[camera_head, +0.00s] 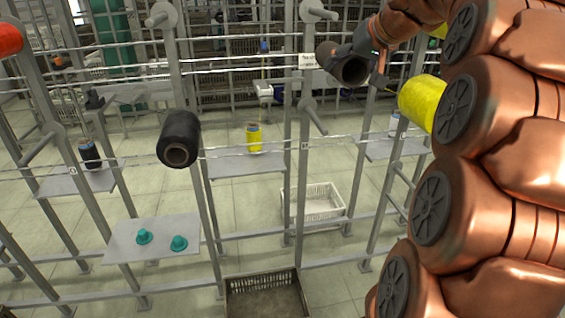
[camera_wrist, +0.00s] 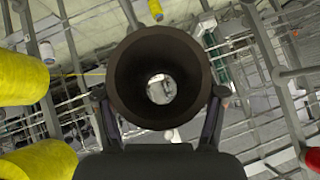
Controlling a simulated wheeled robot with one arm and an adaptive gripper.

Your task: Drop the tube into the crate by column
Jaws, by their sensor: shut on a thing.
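A dark brown hollow tube (camera_head: 351,72) is held in my gripper (camera_head: 362,52), high up at the upper right of the head view. In the wrist view the tube (camera_wrist: 124,85) is seen end-on, with a finger of my gripper (camera_wrist: 160,94) on each side of it. A white crate (camera_head: 314,222) stands on the floor beside grey frame posts, lower and left of the tube. A dark crate (camera_head: 265,277) sits at the bottom middle of the head view, partly cut off. Both crates look empty in the visible part.
Grey columns (camera_head: 304,120) and rails stand between me and the floor behind. A black bobbin (camera_head: 181,128) and a yellow bobbin (camera_head: 421,102) hang on pegs. Small shelves carry bobbins; one shelf (camera_head: 125,246) has two teal cones. My copper arm fills the right side.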

